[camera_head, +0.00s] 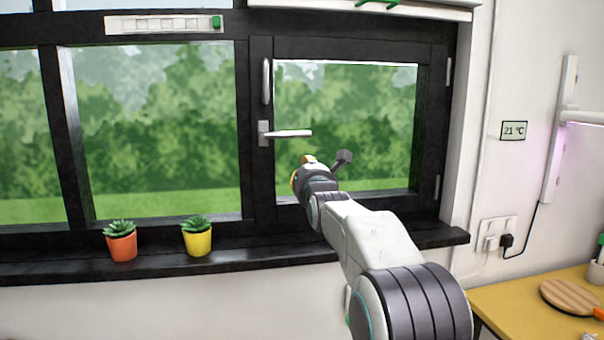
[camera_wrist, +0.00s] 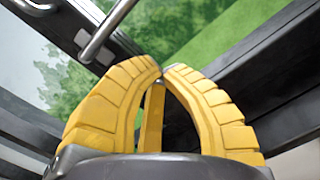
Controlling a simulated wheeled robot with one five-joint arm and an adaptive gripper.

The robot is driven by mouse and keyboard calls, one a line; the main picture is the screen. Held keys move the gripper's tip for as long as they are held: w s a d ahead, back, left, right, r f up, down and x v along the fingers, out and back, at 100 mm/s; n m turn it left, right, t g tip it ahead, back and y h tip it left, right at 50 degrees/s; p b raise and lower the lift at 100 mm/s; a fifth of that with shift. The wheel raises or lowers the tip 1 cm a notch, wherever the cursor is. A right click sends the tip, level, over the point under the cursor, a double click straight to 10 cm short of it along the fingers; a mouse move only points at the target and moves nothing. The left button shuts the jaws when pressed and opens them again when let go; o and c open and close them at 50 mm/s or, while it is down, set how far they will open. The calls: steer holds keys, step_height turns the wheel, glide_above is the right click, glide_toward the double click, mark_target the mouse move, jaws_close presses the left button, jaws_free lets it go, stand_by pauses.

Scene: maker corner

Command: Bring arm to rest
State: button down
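My arm reaches up from the lower right of the head view to the black-framed window (camera_head: 345,62). My gripper (camera_head: 308,159) is in front of the right-hand pane, just below the grey window handle (camera_head: 290,133). In the wrist view the yellow fingers of my gripper (camera_wrist: 161,70) curve together and their tips meet, with nothing clearly held between them. The handle also shows in the wrist view (camera_wrist: 107,32), beyond the fingers and apart from them. The handle points sideways to the right and the window looks closed.
An orange pot (camera_head: 121,247) and a yellow pot (camera_head: 198,241) with small plants stand on the black sill (camera_head: 60,270), left of my arm. A yellow table (camera_head: 520,308) with a round wooden board (camera_head: 572,296) is at the lower right. A wall lamp (camera_head: 560,130) hangs above it.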

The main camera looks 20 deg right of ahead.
steer(key=shift+b+v, duration=0.95)
steer(key=shift+v, duration=0.95)
